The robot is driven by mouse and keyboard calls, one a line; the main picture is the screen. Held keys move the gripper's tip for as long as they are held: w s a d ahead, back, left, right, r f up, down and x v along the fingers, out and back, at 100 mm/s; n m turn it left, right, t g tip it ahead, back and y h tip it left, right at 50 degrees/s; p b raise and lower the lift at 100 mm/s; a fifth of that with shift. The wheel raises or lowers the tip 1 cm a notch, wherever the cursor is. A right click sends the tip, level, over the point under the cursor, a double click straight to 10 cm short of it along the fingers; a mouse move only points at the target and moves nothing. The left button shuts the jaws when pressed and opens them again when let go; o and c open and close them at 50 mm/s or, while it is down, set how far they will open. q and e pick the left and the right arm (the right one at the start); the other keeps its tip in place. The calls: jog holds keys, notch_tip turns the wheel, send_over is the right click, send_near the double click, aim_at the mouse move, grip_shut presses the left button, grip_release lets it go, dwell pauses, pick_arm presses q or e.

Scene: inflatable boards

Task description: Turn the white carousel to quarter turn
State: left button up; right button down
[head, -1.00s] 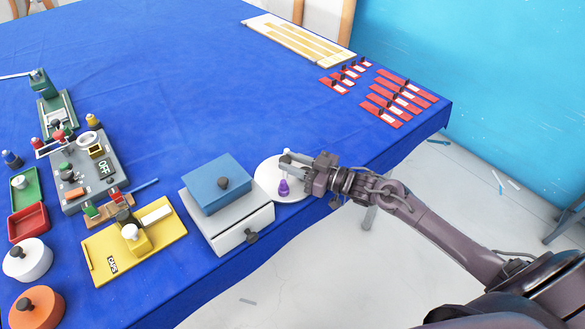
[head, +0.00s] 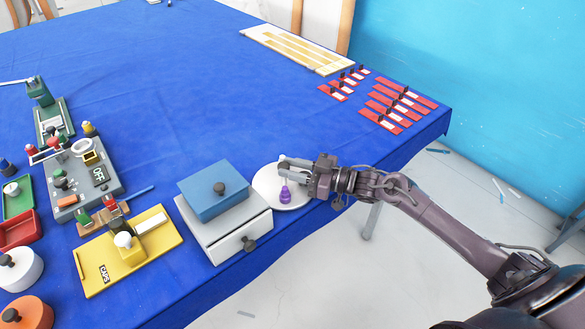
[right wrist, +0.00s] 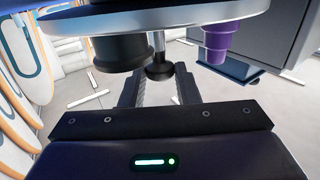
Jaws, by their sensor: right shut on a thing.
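The white carousel (head: 264,187) is a round disc on the blue table near its front right edge. A purple peg (head: 285,195) stands on it, and the disc also shows across the top of the right wrist view (right wrist: 180,16), with the purple peg (right wrist: 222,40) beside it. My right gripper (head: 288,165) reaches over the disc from the right and is shut on a slim post with a dark end (right wrist: 158,68). The gripper hides part of the disc and most of the post. My left gripper is not in view.
A white drawer box (head: 240,228) with a blue lid block (head: 210,188) stands close left of the carousel. A yellow tray (head: 160,250) and a grey panel (head: 105,180) lie further left. Red cards (head: 395,107) lie at the back right. The middle of the table is clear.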

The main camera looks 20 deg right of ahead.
jog(key=c, duration=1.1)
grip_release()
jog(key=shift+s+d+f, duration=0.1)
jog(key=shift+s+d, duration=0.2)
jog(key=shift+d, duration=0.05)
jog(key=b+v, duration=0.1)
jog(key=v, duration=0.5)
jog(key=shift+s+d, duration=0.3)
jog(key=shift+d, duration=0.05)
